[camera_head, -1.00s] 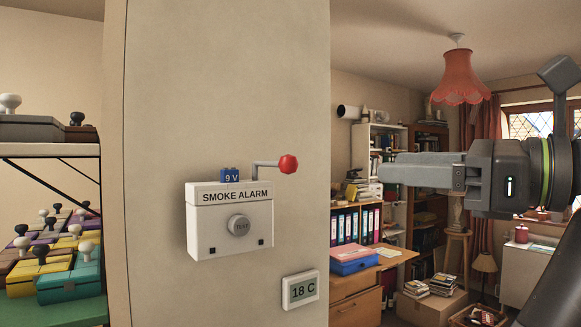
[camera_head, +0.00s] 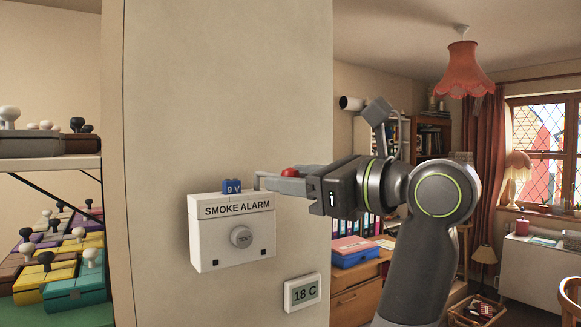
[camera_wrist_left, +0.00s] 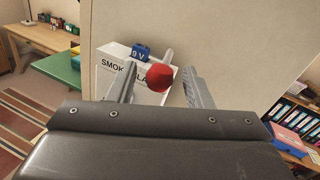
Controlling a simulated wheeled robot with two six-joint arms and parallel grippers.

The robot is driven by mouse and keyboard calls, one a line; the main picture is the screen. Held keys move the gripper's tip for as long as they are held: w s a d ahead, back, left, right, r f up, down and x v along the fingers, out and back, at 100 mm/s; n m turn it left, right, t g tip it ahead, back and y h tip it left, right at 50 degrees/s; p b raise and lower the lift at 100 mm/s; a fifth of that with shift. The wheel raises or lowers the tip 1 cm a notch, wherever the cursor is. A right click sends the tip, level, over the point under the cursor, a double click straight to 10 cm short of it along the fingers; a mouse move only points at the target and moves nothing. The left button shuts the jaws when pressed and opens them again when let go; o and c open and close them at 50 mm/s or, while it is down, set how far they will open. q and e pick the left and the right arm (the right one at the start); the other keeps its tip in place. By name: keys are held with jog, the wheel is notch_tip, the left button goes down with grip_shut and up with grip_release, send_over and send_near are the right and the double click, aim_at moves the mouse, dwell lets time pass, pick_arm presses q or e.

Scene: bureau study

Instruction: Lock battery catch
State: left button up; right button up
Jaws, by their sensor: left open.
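The white smoke alarm box (camera_head: 232,232) is on the wall column, with a grey TEST button (camera_head: 241,237) on its front. A blue 9 V battery (camera_head: 232,187) sticks up from its top. The catch's red ball knob (camera_head: 289,172) shows just above my left gripper (camera_head: 262,182), which hides most of its grey lever. In the left wrist view the red knob (camera_wrist_left: 160,76) sits between the two parted fingers of my left gripper (camera_wrist_left: 160,62). The gripper is open; I cannot tell whether a finger touches the knob. My right gripper is not in view.
A thermostat reading 18 C (camera_head: 302,292) is on the wall below right of the alarm. A shelf (camera_head: 60,163) with several knobbed boxes stands left of the column. A desk with a blue box (camera_head: 353,258) stands behind my arm.

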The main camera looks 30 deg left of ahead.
pick_arm(q)
jog(key=shift+a, duration=0.6)
jog(key=shift+d, duration=0.1)
grip_shut()
